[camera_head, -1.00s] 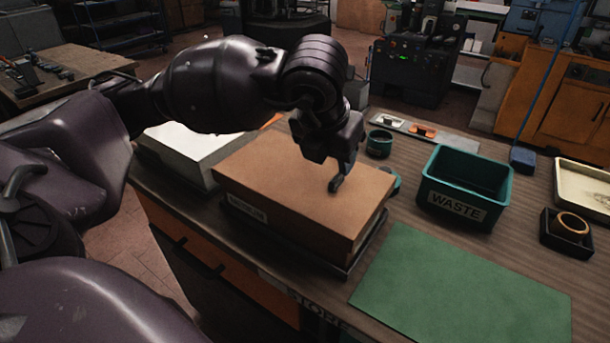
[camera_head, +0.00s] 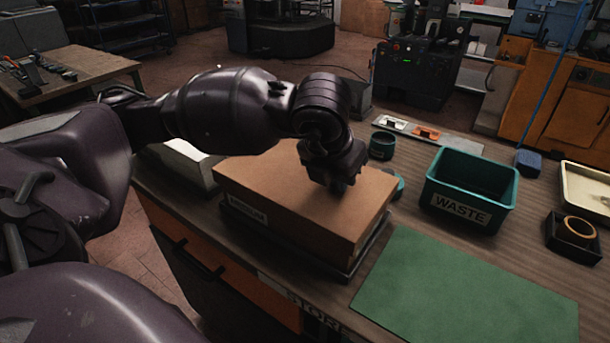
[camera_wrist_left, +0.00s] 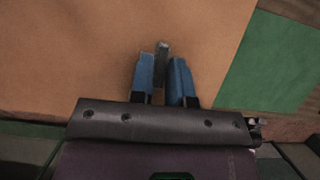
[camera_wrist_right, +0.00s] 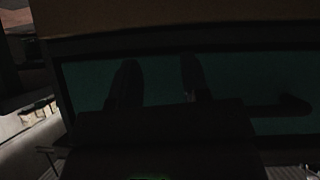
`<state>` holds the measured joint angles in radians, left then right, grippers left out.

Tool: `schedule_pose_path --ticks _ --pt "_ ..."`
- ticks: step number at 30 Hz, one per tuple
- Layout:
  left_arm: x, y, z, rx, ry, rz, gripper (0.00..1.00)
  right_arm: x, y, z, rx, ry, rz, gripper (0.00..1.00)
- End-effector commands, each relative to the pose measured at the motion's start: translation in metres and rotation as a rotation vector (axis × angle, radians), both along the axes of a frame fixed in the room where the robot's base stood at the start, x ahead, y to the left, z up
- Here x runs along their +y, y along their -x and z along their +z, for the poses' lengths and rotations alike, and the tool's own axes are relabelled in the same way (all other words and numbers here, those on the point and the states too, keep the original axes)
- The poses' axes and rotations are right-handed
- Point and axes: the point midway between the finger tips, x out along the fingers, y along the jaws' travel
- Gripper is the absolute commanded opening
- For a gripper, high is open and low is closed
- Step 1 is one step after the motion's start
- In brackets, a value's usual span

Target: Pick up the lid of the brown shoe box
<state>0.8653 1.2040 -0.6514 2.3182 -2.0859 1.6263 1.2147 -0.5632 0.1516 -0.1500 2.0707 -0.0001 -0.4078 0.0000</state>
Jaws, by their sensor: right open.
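The brown shoe box (camera_head: 290,235) stands closed on the bench, with its flat brown lid (camera_head: 265,180) on top and a pale label on its front side. My left gripper (camera_head: 340,187) is low over the right part of the lid, pointing down. In the left wrist view, its two blue fingers (camera_wrist_left: 161,82) are a little apart over the brown lid (camera_wrist_left: 75,45). A small grey-green upright piece (camera_wrist_left: 162,50) shows between them; whether they grip it I cannot tell. My right gripper (camera_wrist_right: 158,78) is open and empty in its dark wrist view, outside the head view.
A white box (camera_head: 185,165) stands left of the brown box, partly behind my arm. A green mat (camera_head: 465,290) lies to the right front.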

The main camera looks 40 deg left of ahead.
Motion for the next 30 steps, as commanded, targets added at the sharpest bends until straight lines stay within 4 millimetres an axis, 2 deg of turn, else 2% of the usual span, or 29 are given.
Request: schedule_pose_path --ticks 1,3,11,16,20,30 --pt "0.0 0.0 0.0 0.0 0.0 0.0 0.09 0.0 0.0 0.0 0.0 0.0 0.0 0.43" --pt "0.0 0.0 0.0 0.0 0.0 0.0 0.0 0.0 0.0 0.0 -0.001 0.0 0.0 0.43" --pt "0.0 0.0 0.001 0.0 0.0 0.0 0.0 0.0 0.0 0.0 -0.002 0.0 0.0 0.43" --pt "0.0 -0.001 0.012 -0.005 0.0 0.001 0.0 0.0 -0.001 0.003 -0.006 -0.001 -0.001 0.43" --pt "0.0 0.0 0.034 -0.008 0.001 0.0 0.0 0.001 -0.003 0.008 -0.015 -0.004 -0.003 0.43" --pt "0.0 0.0 0.121 -0.009 0.0 0.0 0.0 0.001 -0.001 0.014 -0.018 -0.008 -0.011 0.43"
